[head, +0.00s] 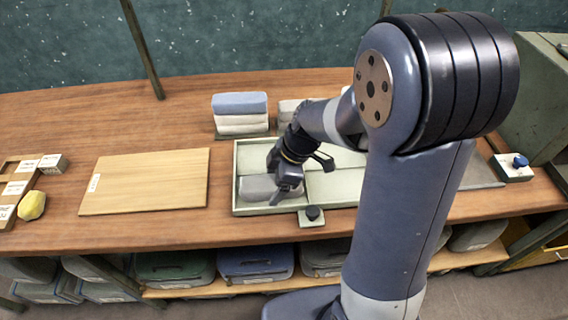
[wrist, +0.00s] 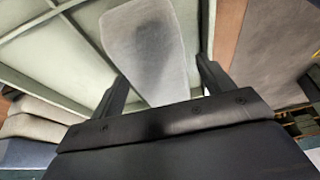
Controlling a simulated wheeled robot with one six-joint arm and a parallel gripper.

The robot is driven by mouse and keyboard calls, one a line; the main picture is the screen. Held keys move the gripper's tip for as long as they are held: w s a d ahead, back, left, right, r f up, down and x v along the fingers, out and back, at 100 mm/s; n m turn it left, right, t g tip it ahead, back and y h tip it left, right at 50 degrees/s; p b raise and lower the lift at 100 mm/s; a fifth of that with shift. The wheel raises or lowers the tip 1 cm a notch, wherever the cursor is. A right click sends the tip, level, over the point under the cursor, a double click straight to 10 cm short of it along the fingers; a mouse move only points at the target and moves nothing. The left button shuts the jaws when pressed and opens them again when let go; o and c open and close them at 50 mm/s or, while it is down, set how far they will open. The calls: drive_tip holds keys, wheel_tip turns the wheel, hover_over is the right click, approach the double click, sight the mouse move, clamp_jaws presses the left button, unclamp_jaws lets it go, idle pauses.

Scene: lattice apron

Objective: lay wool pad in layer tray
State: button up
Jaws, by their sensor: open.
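A pale green layer tray (head: 236,168) with divided compartments lies on the wooden bench. A grey pad (head: 257,188), which looks like the wool pad, lies in its front-left compartment. The pad also shows in the wrist view (wrist: 145,45), between the fingers and extending beyond them, with a dark shadow on it. My gripper (head: 300,180) is over the front of the tray, close to the pad. Its fingers (wrist: 160,72) are spread apart, with one on each side of the pad. In the head view my gripper and arm hide part of the pad and the tray's right side.
A stack of folded pads (head: 240,113), blue on top of white, stands behind the tray, with another stack (head: 288,108) beside it. A wooden board (head: 146,180) lies left. A yellow lump (head: 32,205) is at far left. A small block with a dark knob (head: 312,215) sits at the tray's front.

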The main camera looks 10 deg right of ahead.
drive_tip(key=v, duration=1.1)
drive_tip(key=shift+d+r, duration=0.25)
drive_tip(key=shift+r, duration=0.1)
